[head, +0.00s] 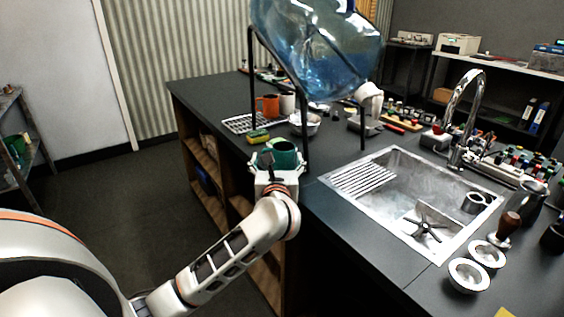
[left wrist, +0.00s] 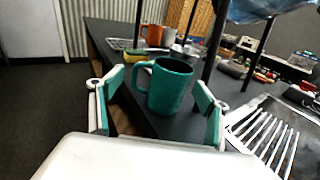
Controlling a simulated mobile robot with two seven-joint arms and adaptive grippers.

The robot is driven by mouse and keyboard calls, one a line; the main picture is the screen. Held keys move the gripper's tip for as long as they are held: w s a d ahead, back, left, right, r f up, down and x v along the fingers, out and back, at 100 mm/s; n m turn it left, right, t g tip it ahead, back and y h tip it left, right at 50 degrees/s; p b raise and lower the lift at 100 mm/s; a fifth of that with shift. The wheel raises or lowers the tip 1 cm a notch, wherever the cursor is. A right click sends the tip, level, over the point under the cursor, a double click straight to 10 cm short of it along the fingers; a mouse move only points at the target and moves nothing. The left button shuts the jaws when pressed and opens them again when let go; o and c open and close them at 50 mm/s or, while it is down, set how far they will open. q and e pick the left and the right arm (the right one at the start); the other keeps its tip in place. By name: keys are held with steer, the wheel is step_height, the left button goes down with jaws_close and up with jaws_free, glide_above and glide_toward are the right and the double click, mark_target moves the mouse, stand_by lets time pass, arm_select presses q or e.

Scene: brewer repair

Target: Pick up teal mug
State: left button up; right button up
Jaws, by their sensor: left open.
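The teal mug (head: 284,152) stands upright on the dark counter near its left front edge, beside a leg of the black bottle stand. In the left wrist view the mug (left wrist: 170,86) shows its handle on the left. My left gripper (head: 276,162) is at the mug, on the near side. In the left wrist view the left gripper (left wrist: 158,108) is open, with one teal-padded finger on each side of the mug. A gap shows between each finger and the mug. My right gripper is not in view.
The black stand (head: 303,120) holds a large blue water bottle (head: 320,45) just above and beside the mug. A sponge (head: 258,136), an orange mug (head: 268,105) and a drying rack (head: 240,123) lie behind. The sink (head: 400,205) is to the right.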

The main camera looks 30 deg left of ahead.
mark_target(278, 156)
arm_select(q)
steer(key=x, duration=0.4)
steer(key=shift+w, duration=0.25)
steer(key=c, duration=1)
steer(key=shift+r, duration=0.1)
steer(key=shift+r, duration=1.7)
steer(key=shift+f+p+v, duration=0.1)
steer(key=shift+f+v, duration=0.05)
steer(key=shift+v, duration=2.85)
steer(key=shift+f+p+v, duration=0.1)
steer(key=shift+f+v, duration=0.05)
steer(key=shift+v, duration=2.8)
steer(key=shift+f+p+v, duration=0.1)
steer(key=shift+f+v, duration=0.05)
steer(key=shift+v, duration=2.85)
steer(key=shift+s, duration=0.1)
